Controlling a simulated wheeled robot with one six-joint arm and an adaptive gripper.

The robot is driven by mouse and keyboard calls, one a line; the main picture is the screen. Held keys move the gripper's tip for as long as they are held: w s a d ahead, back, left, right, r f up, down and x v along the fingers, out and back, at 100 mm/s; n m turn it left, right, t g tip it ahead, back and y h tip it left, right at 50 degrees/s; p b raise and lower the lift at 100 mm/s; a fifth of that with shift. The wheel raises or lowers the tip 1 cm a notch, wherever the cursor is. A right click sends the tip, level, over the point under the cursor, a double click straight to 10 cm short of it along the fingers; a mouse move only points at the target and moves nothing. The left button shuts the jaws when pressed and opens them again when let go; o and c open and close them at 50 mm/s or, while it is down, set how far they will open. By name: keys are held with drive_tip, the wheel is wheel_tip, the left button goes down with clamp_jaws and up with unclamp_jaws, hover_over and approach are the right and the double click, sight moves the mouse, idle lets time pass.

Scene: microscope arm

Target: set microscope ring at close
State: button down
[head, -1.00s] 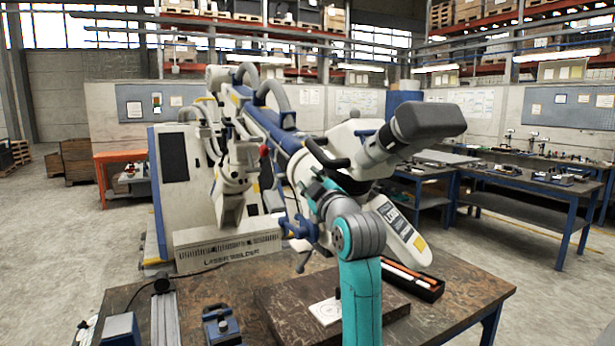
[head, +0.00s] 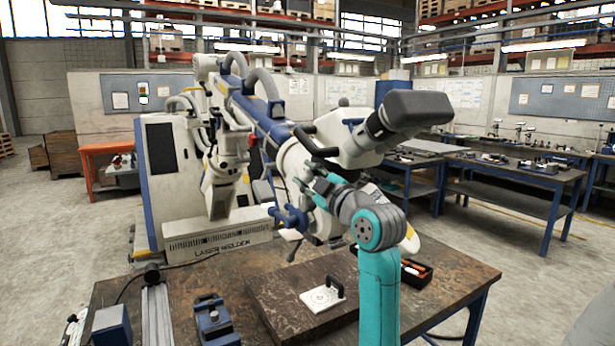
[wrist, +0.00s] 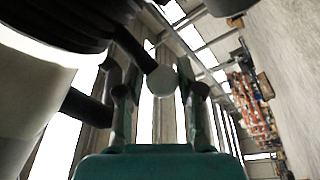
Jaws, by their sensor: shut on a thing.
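The microscope head (head: 358,140), white with a dark eyepiece block (head: 412,108), hangs from a jointed blue and white arm above the bench. My gripper (head: 311,183), teal and dark, is against the underside of the head, near its round white body. In the wrist view my gripper (wrist: 160,95) has its two fingers on either side of a pale round knob (wrist: 163,82) at the end of a dark rod, and is shut on it. The rod appears to belong to the microscope ring. The ring itself and any markings on it are too hidden to make out.
The brown bench (head: 455,270) below carries a dark slab with a white plate (head: 322,297), a black tray (head: 416,272) and a blue vise (head: 214,322). The white laser welder cabinet (head: 165,165) stands behind. A blue clamp knob (head: 290,217) sticks out left of my gripper.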

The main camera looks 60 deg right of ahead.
drive_tip(key=c, duration=0.7)
unclamp_jaws()
drive_tip(key=shift+d+f, duration=0.1)
drive_tip(key=shift+d, duration=0.05)
drive_tip(key=v, duration=1.2)
